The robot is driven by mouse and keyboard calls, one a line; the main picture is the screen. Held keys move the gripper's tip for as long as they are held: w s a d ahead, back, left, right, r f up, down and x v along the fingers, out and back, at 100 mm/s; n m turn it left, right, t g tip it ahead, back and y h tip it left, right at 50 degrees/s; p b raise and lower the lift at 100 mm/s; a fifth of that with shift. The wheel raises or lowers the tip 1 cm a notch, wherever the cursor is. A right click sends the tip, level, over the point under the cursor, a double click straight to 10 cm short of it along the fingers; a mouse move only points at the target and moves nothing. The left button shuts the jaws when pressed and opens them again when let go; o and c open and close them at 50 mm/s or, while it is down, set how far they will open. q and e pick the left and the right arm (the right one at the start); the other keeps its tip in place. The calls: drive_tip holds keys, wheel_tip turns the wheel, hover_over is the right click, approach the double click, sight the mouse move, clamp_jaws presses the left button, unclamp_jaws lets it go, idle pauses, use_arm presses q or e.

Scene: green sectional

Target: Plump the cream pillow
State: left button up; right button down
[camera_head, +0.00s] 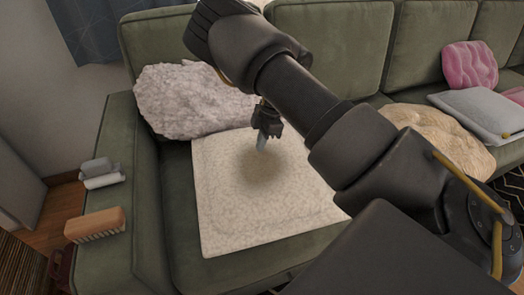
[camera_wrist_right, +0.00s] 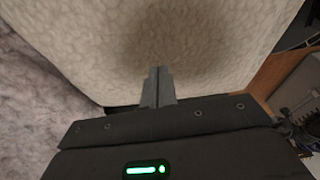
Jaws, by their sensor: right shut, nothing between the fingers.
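A square cream pillow (camera_head: 225,215) lies flat on the green sofa seat, with a darker shaded patch near its middle. It fills the upper part of the right wrist view (camera_wrist_right: 215,50). My right gripper (camera_head: 262,144) points down over the pillow's upper middle, its fingers shut and empty. The fingertips (camera_wrist_right: 157,72) are close to the fabric; I cannot tell whether they touch it. My right arm crosses the head view and hides part of the pillow's right side. My left gripper is not in view.
A fluffy pale grey pillow (camera_head: 185,100) leans at the left corner. A grey roller (camera_head: 100,172) and a wooden brush (camera_head: 95,225) lie on the armrest (camera_head: 88,262). A beige cushion (camera_head: 440,138), pale grey cushion (camera_head: 480,108) and pink cushion (camera_head: 468,65) sit right.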

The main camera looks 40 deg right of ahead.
drive_tip(key=shift+f, duration=0.55)
drive_tip(key=shift+f, duration=0.1)
idle(0.8)
drive_tip(key=shift+r+p, duration=0.55)
drive_tip(key=shift+r, duration=0.15)
drive_tip(key=p+v, duration=0.1)
drive_tip(key=v, duration=0.1)
drive_tip(key=a+p+v, duration=0.1)
drive_tip(key=p+v, duration=0.2)
drive_tip(key=p, duration=0.1)
drive_tip(key=shift+w+r, duration=0.2)
drive_tip(key=shift+r, duration=0.35)
